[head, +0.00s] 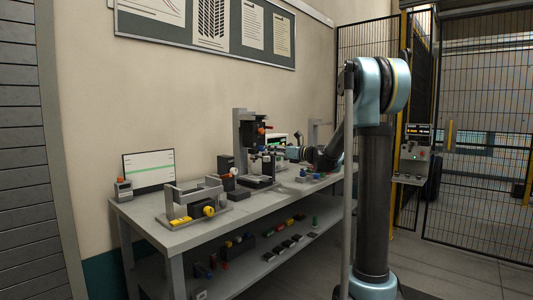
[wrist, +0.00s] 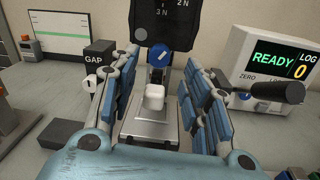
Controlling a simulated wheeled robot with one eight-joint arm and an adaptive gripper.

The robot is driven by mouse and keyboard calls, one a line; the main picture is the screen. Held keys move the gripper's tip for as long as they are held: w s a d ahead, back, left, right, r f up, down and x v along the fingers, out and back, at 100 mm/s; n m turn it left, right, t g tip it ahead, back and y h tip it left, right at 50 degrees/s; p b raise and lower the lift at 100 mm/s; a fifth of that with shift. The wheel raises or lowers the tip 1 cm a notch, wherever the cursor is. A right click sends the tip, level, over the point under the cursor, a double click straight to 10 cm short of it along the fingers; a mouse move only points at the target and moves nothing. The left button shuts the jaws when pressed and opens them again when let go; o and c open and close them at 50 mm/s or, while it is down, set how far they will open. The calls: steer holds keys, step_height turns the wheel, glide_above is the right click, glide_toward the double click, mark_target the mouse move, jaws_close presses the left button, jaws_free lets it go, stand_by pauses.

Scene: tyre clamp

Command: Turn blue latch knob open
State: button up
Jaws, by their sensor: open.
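The blue knob (wrist: 158,58) shows in the wrist view with a pale bar across its face, below a black panel (wrist: 165,22) marked 2 N and 3 N. A white block (wrist: 154,98) sits below and nearer than the knob, above a metal base. My gripper (wrist: 162,78) is open, with one finger on each side of the knob and block in the picture. I see nothing held between the fingers, and contact with the knob cannot be told. In the head view my gripper (head: 282,151) is beside the dark upright fixture (head: 243,130) on the bench; the blue knob is too small to make out there.
A READY display box (wrist: 268,66) with a dark handle-like part stands close right of my fingers. A black GAP block (wrist: 98,56) stands at left. The grey bench (head: 185,232) also carries a bracket fixture (head: 192,192) and a screen (head: 149,170).

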mark_target(264, 149)
steer(key=shift+x, duration=2.25)
steer(key=shift+w, duration=0.1)
jaws_close()
